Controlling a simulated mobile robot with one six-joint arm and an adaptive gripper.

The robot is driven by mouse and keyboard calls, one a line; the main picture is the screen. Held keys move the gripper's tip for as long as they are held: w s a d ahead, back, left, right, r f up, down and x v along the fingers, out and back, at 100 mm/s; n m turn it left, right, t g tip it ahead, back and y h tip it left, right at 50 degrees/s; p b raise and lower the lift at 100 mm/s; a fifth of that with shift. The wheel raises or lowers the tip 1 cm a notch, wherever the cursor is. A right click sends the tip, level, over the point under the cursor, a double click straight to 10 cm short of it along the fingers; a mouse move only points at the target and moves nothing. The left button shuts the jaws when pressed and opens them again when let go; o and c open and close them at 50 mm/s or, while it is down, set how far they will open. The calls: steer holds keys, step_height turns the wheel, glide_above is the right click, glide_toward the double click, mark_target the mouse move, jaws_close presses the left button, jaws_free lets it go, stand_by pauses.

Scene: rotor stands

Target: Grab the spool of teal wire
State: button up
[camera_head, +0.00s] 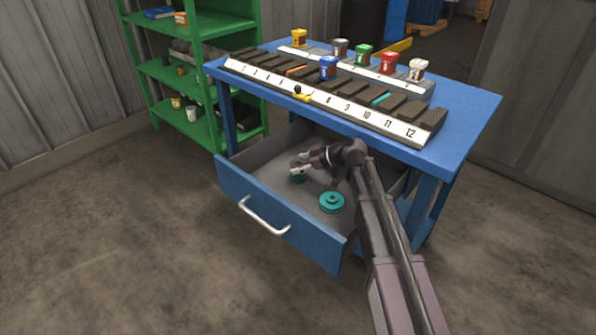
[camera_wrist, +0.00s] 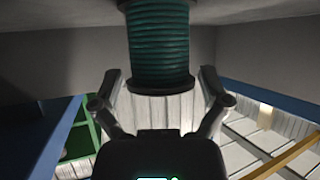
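The spool of teal wire (camera_wrist: 158,45) fills the top middle of the wrist view, with teal windings and a dark flange at its lower end. Its upper end is cut off by the picture edge. In the head view the spool (camera_head: 298,178) is a small teal shape in the open drawer, partly hidden by my gripper (camera_head: 300,165). In the wrist view my gripper (camera_wrist: 160,75) is open, its fingertips on either side of the spool near the flange. A gap shows between each fingertip and the spool.
A flat teal disc with a raised hub (camera_head: 332,203) lies beside it in the drawer. The drawer's blue front (camera_head: 275,215) and grey walls surround both. The blue bench (camera_head: 470,110) with a numbered rack overhangs behind. A green shelf (camera_head: 215,130) stands left.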

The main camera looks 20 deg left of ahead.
mark_target(299, 163)
steer(key=c, duration=0.8)
steer(key=shift+r, duration=0.2)
step_height(299, 163, up, 10)
steer(key=p, duration=1)
steer(key=shift+f, duration=0.15)
